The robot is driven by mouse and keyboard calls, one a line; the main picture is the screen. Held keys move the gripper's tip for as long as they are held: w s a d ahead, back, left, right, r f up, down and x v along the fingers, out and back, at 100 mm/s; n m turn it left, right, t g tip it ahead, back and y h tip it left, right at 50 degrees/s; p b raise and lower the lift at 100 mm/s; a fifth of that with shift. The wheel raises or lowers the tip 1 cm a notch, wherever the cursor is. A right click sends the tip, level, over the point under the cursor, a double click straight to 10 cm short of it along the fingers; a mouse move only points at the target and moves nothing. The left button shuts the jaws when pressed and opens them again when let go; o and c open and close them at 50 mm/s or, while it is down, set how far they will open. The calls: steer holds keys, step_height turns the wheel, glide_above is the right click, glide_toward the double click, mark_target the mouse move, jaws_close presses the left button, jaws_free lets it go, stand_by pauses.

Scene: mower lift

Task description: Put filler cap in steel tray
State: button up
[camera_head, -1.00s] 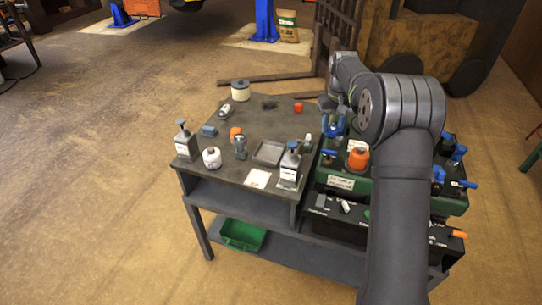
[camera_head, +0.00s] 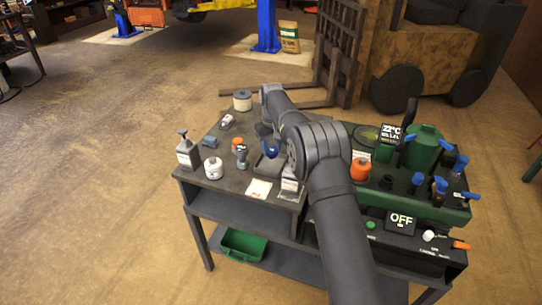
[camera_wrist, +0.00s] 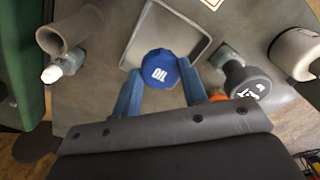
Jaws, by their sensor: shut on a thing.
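The filler cap (camera_wrist: 160,68) is a round blue cap with white "OIL" lettering. In the wrist view it sits between the two blue fingers of my gripper (camera_wrist: 162,82), which is shut on it. The steel tray (camera_wrist: 180,25) is a shallow grey rectangle with a pale rim. The cap overlaps the tray's near edge in that view; its height above it is hard to tell. In the head view my gripper (camera_head: 270,147) is over the bench at the tray (camera_head: 268,167), which my arm partly hides.
A grey valve-like part (camera_head: 241,157), a white canister (camera_head: 213,168) and a pump bottle (camera_head: 187,152) stand left of the tray. A paper label (camera_head: 258,189) lies in front. A green machine (camera_head: 425,150) with an orange cap (camera_head: 360,170) is at right.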

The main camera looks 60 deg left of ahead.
mark_target(271, 150)
steer(key=shift+s+a+f, duration=0.15)
steer(key=shift+f, duration=2)
steer(key=shift+f, duration=0.1)
steer(key=o, duration=1)
step_height(271, 150, up, 12)
steer(key=shift+r, duration=0.15)
